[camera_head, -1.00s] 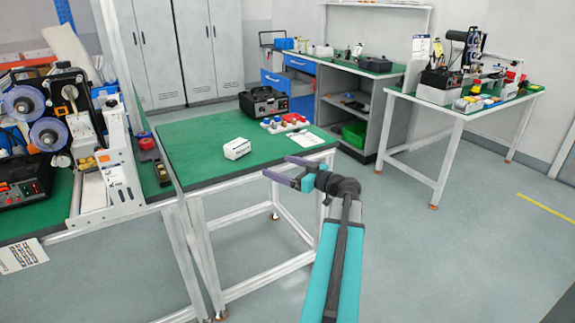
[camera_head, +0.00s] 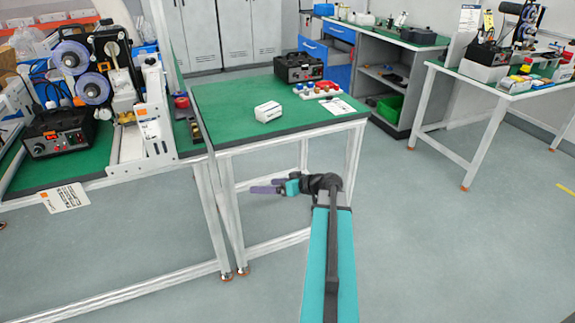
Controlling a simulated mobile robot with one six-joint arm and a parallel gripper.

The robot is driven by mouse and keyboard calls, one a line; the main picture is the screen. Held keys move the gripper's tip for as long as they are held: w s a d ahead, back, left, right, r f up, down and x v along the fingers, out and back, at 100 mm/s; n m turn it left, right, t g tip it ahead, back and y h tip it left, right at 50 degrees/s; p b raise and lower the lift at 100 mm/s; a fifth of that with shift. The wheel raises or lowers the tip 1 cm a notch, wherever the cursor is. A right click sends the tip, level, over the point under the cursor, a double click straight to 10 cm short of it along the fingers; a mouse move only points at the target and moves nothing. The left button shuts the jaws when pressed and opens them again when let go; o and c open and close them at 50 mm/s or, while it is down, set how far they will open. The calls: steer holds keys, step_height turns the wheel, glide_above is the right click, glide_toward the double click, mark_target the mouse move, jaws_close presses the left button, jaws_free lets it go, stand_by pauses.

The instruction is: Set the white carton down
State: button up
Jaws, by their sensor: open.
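The white carton (camera_head: 268,111) sits on the green top of the small table (camera_head: 222,125), near the middle, resting on its own. My gripper (camera_head: 264,189) is open and empty. In the picture it lies below the front edge of that table, in front of its legs, apart from the carton. Its fingers point left.
A black case (camera_head: 300,67), a tray of colored knobs (camera_head: 317,90) and a paper sheet (camera_head: 338,106) are on the same table. A machine bench with a reel machine (camera_head: 95,75) stands left. Another white-legged table (camera_head: 500,95) stands right. The floor (camera_head: 440,240) at right is clear.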

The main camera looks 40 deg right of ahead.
steer(key=s+a+f+g+y, duration=0.1)
steer(key=s+a+f+g, duration=0.15)
steer(key=a+f, duration=0.6)
steer(key=s+a+f+g, duration=0.1)
steer(key=a+f+g, duration=0.3)
steer(key=a+f, duration=0.5)
steer(key=s+a+f+g+y, duration=0.1)
steer(key=s+a+f+g, duration=0.15)
steer(key=a+f, duration=0.65)
steer(key=s+a+f+g+h, duration=0.3)
steer(key=s+a+f, duration=0.3)
steer(key=s, duration=0.5)
steer(key=s+a+f+n+g+h, duration=0.1)
steer(key=s+a+f+g+h, duration=0.2)
steer(key=s, duration=0.9)
steer(key=a+f+g, duration=0.2)
steer(key=a+f, duration=0.1)
steer(key=f, duration=0.1)
steer(key=shift+a+g+h, duration=0.3)
steer(key=shift+g, duration=0.1)
